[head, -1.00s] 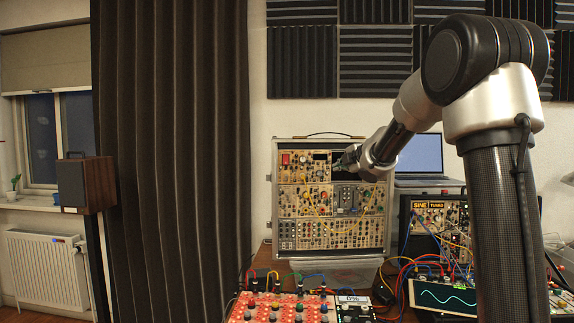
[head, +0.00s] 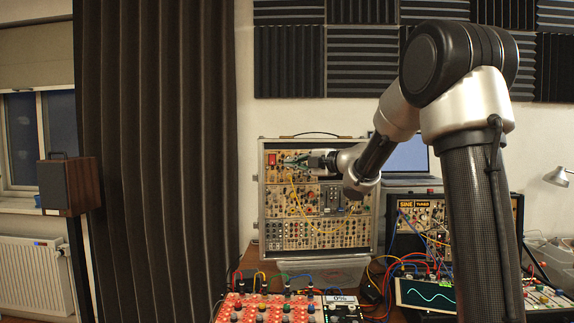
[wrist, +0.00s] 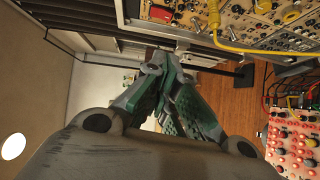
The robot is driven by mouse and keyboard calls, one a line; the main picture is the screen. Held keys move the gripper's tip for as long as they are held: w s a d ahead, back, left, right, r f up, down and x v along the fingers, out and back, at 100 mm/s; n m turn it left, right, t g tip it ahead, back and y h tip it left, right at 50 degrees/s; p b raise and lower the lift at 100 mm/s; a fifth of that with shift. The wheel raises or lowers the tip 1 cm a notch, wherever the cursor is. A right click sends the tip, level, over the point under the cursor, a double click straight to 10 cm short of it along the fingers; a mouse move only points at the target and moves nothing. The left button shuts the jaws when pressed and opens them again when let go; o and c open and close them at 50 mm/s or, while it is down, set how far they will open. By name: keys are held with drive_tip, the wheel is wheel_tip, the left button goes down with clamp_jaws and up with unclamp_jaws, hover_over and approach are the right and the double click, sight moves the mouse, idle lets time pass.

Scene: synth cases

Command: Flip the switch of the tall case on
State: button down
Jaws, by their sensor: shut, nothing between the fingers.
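The tall case (head: 369,215) stands upright on the table in the head view, its front full of panels, knobs and patch cables. A red switch (head: 272,159) sits at its upper left; it also shows at the top of the wrist view (wrist: 160,12). I cannot tell which way it is set. My gripper (head: 285,163) is shut and empty in front of the upper left panels, just right of the red switch. In the wrist view its green-padded fingertips (wrist: 163,62) are close together, a little below the switch in the picture. I cannot tell whether they touch the case.
A red-panelled unit (head: 268,309) with several knobs and cables lies in front. A smaller synth case (head: 418,206) and a waveform screen (head: 427,294) stand to the right. A laptop (head: 408,157) is behind my arm. A yellow cable (head: 293,197) hangs across the case's front.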

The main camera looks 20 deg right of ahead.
sight(274, 164)
drive_tip(key=x, duration=0.3)
drive_tip(key=d+x, duration=0.1)
drive_tip(key=x, duration=0.3)
drive_tip(key=w+x, duration=0.1)
drive_tip(key=x, duration=0.2)
drive_tip(key=shift+w+d+f, duration=0.2)
drive_tip(key=shift+w, duration=0.7)
drive_tip(key=shift+f, duration=0.1)
